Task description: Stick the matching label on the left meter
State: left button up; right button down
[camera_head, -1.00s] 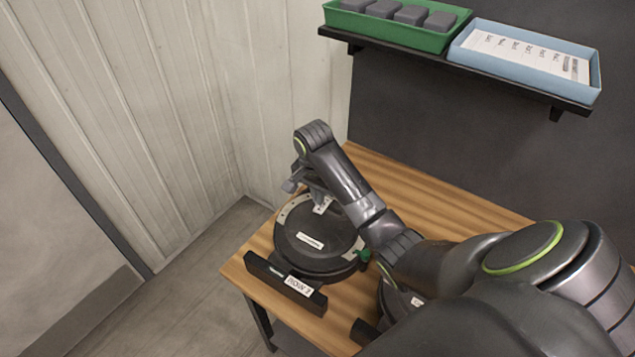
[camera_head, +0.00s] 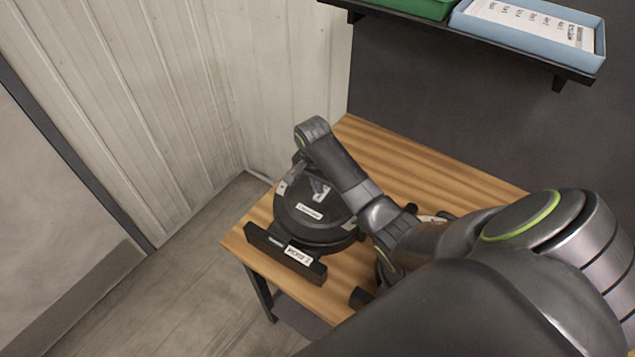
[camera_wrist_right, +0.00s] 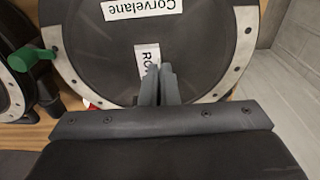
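The left meter (camera_head: 300,228) is a round black unit on the table, with a white strip reading "Corvelane" (camera_wrist_right: 142,8) on its face. My right gripper (camera_wrist_right: 160,85) is over this meter, its fingers nearly together on a small white label (camera_wrist_right: 147,60). The letters "RO" show on the label; the fingers hide the rest. The label also shows in the head view (camera_head: 321,190), above the meter's far part. I cannot tell if it touches the meter. My left gripper is not in view.
A black bar with a white tag (camera_head: 299,255) stands before the left meter. A shelf above holds a green bin (camera_head: 425,8) and a blue tray (camera_head: 530,50) with a label sheet. The table's back (camera_head: 420,170) is clear.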

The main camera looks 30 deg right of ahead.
jog(key=shift+f, duration=0.4)
dwell(1.1)
jog(key=c, duration=1.6)
grip_release()
jog(key=shift+r+p, duration=0.4)
jog(key=shift+r, duration=3.15)
jog(key=shift+f, duration=0.1)
